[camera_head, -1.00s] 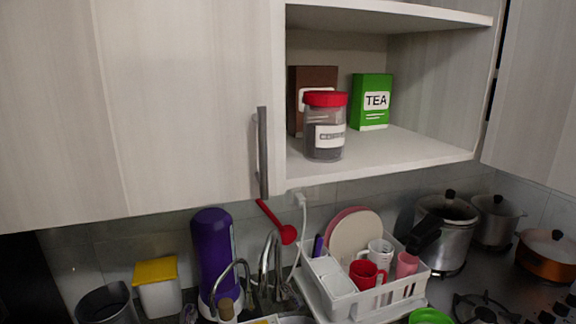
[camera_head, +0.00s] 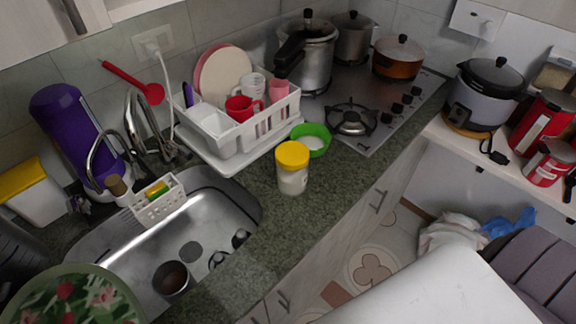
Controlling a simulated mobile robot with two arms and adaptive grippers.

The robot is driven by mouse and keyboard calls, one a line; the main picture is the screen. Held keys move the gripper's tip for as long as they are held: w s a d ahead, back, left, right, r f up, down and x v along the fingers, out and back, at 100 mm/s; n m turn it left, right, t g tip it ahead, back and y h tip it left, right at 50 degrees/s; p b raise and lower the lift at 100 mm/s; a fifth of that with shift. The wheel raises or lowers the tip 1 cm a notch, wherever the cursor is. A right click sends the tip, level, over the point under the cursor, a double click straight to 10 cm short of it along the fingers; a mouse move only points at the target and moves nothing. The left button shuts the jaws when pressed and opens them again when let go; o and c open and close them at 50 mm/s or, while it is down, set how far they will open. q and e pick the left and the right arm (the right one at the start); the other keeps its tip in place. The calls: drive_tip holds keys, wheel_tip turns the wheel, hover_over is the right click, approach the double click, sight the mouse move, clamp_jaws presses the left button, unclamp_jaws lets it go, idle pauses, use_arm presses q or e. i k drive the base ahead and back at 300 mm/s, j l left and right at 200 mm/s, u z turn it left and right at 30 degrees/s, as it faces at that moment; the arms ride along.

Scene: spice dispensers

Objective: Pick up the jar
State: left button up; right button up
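A clear jar with a yellow lid (camera_head: 292,167) stands upright on the green stone counter, between the sink and the stove, just in front of a green bowl (camera_head: 311,139). Its contents look pale. The red-lidded jar on the shelf is out of view now. Neither of my grippers is in view.
A white dish rack (camera_head: 240,120) with plates and mugs stands behind the jar. The sink (camera_head: 215,210) lies to its left and the gas stove (camera_head: 352,118) to its right. The counter (camera_head: 262,232) in front of the jar is clear. A rice cooker (camera_head: 484,95) stands far right.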

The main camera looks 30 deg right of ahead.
sight(292, 184)
drive_tip(key=k+z, duration=0.2)
drive_tip(key=z, duration=0.15)
drive_tip(key=k+z, duration=0.15)
drive_tip(key=z, duration=0.25)
drive_tip(key=k+l+z, duration=0.1)
drive_tip(key=z, duration=0.25)
drive_tip(key=k, duration=0.1)
